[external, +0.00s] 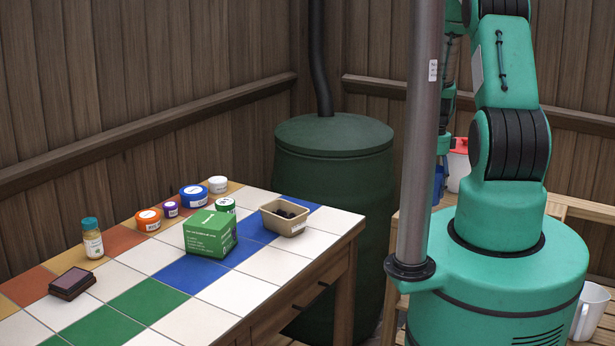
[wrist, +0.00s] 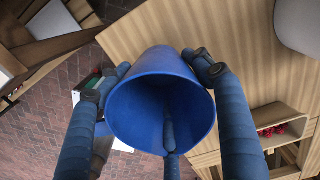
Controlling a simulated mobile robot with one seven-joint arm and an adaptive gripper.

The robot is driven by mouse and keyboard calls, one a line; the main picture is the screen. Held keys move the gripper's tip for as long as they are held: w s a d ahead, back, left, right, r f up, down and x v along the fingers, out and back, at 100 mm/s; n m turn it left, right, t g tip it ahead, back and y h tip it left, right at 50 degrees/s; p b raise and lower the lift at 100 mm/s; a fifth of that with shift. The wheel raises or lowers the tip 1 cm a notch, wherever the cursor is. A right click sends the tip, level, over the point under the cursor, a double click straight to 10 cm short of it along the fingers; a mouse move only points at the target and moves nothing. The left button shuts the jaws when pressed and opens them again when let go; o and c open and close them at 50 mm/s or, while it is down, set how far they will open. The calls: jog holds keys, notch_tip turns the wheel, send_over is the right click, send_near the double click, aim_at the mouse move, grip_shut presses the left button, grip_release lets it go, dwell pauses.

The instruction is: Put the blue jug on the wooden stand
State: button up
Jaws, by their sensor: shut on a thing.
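The blue jug (wrist: 125,122) fills the middle of the wrist view, its open mouth facing the camera. My gripper (wrist: 160,75) is shut on it, with blue fingers on both sides and another finger reaching over the rim into the mouth. In the external view only a sliver of the blue jug (external: 438,184) shows, between the grey column and my base. A light striped wooden surface (wrist: 140,28) lies behind the jug in the wrist view. I cannot tell whether the jug touches it, nor whether it is the wooden stand. A light wooden structure (external: 575,207) also shows behind my base.
A white jug with a red top (external: 458,168) stands near the blue one. Another white jug (external: 590,312) is at lower right. A wooden compartment (wrist: 287,117) holds red things. The tiled table (external: 240,292) carries a green box (external: 208,235), several jars and a tan tray (external: 284,222).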

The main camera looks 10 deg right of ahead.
jog(key=shift+s+f, duration=0.1)
jog(key=shift+f, duration=1.65)
jog(key=shift+f+b, duration=0.2)
jog(key=shift+b, duration=0.1)
jog(key=o, duration=1.2)
jog(key=shift+r, duration=0.15)
notch_tip(320, 180, up, 12)
jog(key=p, duration=0.1)
jog(key=shift+s+d+r, duration=0.1)
